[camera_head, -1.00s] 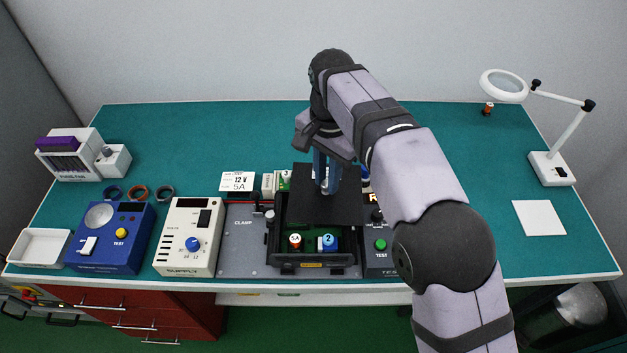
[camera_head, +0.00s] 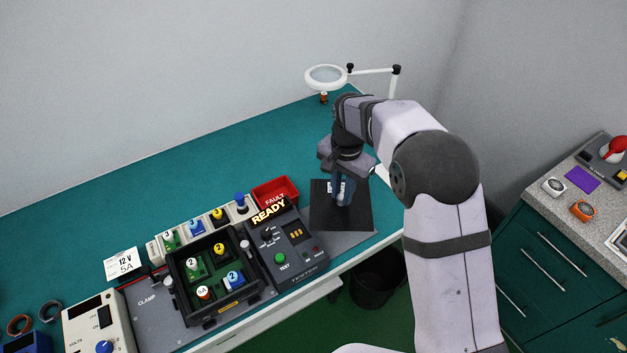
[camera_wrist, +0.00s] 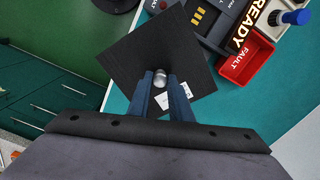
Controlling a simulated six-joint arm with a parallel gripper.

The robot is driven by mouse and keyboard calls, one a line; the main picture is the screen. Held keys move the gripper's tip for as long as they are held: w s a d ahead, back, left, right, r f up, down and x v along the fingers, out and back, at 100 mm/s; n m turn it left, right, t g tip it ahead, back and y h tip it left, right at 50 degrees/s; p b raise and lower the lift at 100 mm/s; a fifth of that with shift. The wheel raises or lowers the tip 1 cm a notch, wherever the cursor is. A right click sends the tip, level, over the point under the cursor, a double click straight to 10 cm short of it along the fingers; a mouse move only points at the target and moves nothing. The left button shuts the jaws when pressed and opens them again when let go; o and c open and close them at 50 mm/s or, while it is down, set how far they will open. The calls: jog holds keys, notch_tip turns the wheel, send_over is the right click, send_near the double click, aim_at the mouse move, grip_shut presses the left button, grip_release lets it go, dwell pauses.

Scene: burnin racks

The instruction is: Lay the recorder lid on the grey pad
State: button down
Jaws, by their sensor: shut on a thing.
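The recorder lid is a flat black square plate (camera_head: 325,215) with a round metal knob (camera_wrist: 160,79). My gripper (camera_head: 342,198) points down and is shut on the knob. The lid is at the bench's front edge, right of the tester. It looks roughly level; I cannot tell whether it touches what is below. A strip of grey surface (camera_head: 352,241), possibly the grey pad, shows past the lid's front edge; the lid hides the rest. The open recorder box (camera_head: 222,308) sits on the clamp plate, with green and blue modules inside.
The tester (camera_head: 285,250), its sign lit READY, stands just left of the lid. A red bin (camera_head: 275,191) is behind it. A magnifier lamp (camera_head: 326,76) stands at the back right. A separate side counter (camera_head: 560,190) is at the right. The bench behind the lid is clear.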

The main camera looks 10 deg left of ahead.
notch_tip(320, 180, down, 2)
jog(key=shift+a+f+n, duration=0.15)
jog(key=shift+f+n, duration=0.1)
jog(key=shift+n, duration=0.85)
jog(key=w+n, duration=0.1)
jog(key=w+a+f+n, duration=0.1)
jog(key=shift+n, duration=0.4)
jog(key=shift+w+a+n, duration=0.1)
jog(key=shift+w+n, duration=0.2)
jog(key=shift+n, duration=0.1)
jog(key=shift+r+n, duration=0.1)
jog(key=shift+n, duration=0.3)
jog(key=shift+f+b, duration=3.15)
jog(key=shift+f, duration=1.55)
jog(key=shift+f, duration=0.2)
jog(key=c, duration=1.5)
grip_release()
jog(key=shift+c, duration=0.2)
